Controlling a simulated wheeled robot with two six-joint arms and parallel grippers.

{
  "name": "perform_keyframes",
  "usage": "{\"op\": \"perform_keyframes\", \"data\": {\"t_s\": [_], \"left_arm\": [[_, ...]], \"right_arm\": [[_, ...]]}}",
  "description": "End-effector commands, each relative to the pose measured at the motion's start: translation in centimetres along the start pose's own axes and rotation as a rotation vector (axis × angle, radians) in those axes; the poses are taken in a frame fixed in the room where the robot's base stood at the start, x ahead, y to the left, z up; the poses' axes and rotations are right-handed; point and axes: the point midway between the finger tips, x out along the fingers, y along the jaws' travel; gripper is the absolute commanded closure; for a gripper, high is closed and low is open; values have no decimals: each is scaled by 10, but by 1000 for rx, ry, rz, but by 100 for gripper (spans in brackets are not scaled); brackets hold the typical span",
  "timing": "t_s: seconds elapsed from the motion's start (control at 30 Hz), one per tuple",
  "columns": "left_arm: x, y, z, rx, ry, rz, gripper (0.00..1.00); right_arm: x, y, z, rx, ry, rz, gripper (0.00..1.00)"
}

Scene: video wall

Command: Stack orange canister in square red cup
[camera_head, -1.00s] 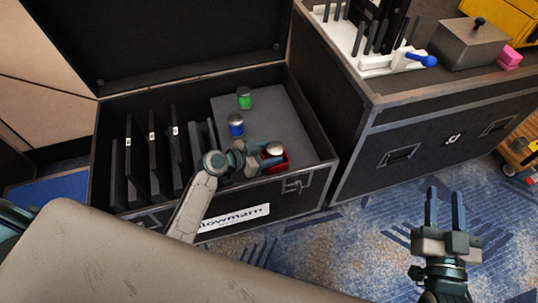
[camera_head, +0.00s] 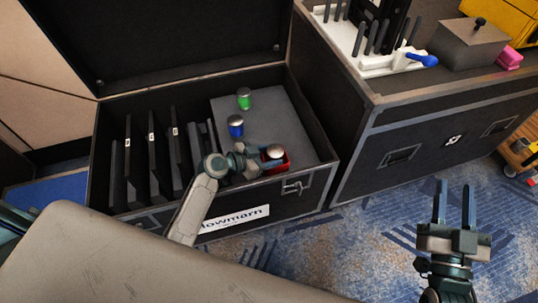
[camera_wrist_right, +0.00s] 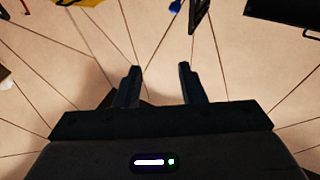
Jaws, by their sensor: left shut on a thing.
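The square red cup (camera_head: 275,166) sits on the grey panel inside the open black case, near its front right corner. A canister with a pale metal lid (camera_head: 275,152) is at the cup's opening; its coloured body is mostly hidden, so I cannot tell how deep it sits. My left gripper (camera_head: 263,159) is shut on this canister from the left. My right gripper (camera_head: 454,206) is open and empty over the carpet at the right; its two spread fingers also show in the right wrist view (camera_wrist_right: 158,84).
A green canister (camera_head: 244,98) and a blue canister (camera_head: 236,126) stand on the grey panel (camera_head: 285,118) behind my left gripper. Dark upright panels (camera_head: 153,165) fill the case's left side. Another black case (camera_head: 430,130) stands at the right, carrying a white rack and a grey box.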

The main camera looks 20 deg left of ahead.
Motion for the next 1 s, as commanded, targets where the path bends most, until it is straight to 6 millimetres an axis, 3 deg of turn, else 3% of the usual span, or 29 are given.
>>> {"op": "perform_keyframes", "data": {"t_s": [1.0], "left_arm": [[2, 0, 8, -1, -5, 1, 77]], "right_arm": [[5, 0, -32, -25, 179, -11, 64]]}}
